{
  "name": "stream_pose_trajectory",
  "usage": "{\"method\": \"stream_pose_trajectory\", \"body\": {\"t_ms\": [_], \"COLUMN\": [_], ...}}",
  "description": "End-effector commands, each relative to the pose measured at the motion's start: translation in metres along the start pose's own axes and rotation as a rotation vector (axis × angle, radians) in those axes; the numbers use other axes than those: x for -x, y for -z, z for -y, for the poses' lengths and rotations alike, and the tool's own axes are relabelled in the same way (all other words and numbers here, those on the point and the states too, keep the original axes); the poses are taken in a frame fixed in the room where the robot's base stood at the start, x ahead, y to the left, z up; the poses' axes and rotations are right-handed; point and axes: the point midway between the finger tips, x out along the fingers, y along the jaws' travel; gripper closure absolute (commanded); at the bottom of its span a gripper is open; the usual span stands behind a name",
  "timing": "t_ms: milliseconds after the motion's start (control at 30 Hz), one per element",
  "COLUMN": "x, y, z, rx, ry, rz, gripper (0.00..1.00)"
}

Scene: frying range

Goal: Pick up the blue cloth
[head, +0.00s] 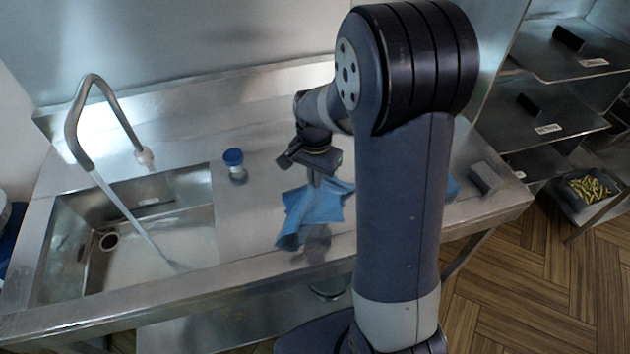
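A blue cloth (310,209) lies crumpled on the steel counter, right of the sink. Part of it is hidden behind my arm, and a small blue patch (452,187) shows on the arm's other side; I cannot tell if it is the same cloth. My gripper (314,181) points down over the cloth's upper part. The fingers are small and dark here, and I cannot tell whether they touch the cloth or how far apart they are.
A small blue-capped container (234,163) stands left of the gripper. The sink (130,245) with its tall faucet (80,130) is at the left. A grey block (483,177) lies near the counter's right end. Shelves (545,115) stand at the right.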

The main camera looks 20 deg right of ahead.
Motion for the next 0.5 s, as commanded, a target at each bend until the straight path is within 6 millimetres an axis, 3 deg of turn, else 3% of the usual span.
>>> {"method": "stream_pose_trajectory", "body": {"t_ms": [33, 200, 500], "x": [0.018, 0.045, 0.044], "y": [0.0, 0.0, 0.0], "z": [0.0, 0.0, 0.0], "rx": [0.0, 0.0, 0.0], "ry": [0.001, 0.002, 0.001], "rz": [-0.001, -0.002, -0.001], "gripper": [1.0, 1.0, 1.0]}}
